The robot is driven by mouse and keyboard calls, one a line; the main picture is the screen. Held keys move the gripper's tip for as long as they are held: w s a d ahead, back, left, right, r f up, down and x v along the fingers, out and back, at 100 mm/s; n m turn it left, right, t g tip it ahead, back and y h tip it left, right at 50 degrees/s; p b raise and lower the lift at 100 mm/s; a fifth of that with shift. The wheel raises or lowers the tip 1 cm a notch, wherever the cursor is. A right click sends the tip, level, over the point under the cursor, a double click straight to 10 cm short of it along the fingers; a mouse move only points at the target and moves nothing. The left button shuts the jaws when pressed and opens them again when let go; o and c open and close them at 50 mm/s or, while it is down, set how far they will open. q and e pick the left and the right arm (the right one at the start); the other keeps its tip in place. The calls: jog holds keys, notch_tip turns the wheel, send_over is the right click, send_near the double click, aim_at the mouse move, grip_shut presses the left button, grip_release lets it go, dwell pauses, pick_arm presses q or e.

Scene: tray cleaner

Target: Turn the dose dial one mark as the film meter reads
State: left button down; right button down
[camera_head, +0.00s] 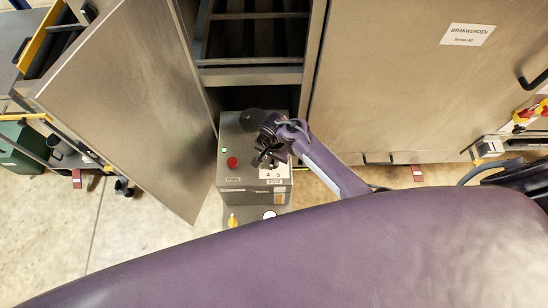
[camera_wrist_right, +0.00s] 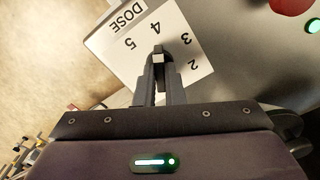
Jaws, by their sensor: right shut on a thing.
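A grey control box (camera_head: 232,180) stands in front of the open cabinet. Its dose scale (camera_head: 274,175) is a white plate, showing 4 and 5 in the head view and 2 to 5 in the wrist view (camera_wrist_right: 118,45). My right gripper (camera_head: 266,160) is over the box top, its fingers (camera_wrist_right: 158,75) shut on the small dark dose dial (camera_wrist_right: 158,57). The dial's tip appears to point towards the 4. Most of the dial is hidden between the fingers. I cannot make out a film meter reading. My left gripper is not in view.
A red button (camera_head: 232,162) and a small green lamp (camera_head: 224,149) are on the box top, left of my gripper. An open steel door (camera_head: 140,100) stands at the left. A closed steel door (camera_head: 400,90) is at the right. My purple body fills the lower front.

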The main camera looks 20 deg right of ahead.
jog(key=shift+n, duration=0.3)
jog(key=shift+r+n+p, duration=0.1)
jog(key=shift+n+p, duration=0.4)
jog(key=shift+p, duration=0.05)
jog(key=shift+n+p, duration=0.6)
jog(key=shift+n, duration=0.6)
jog(key=n+p, duration=0.1)
jog(key=n, duration=0.2)
jog(key=shift+n, duration=1.4)
jog(key=c, duration=1.5)
grip_release()
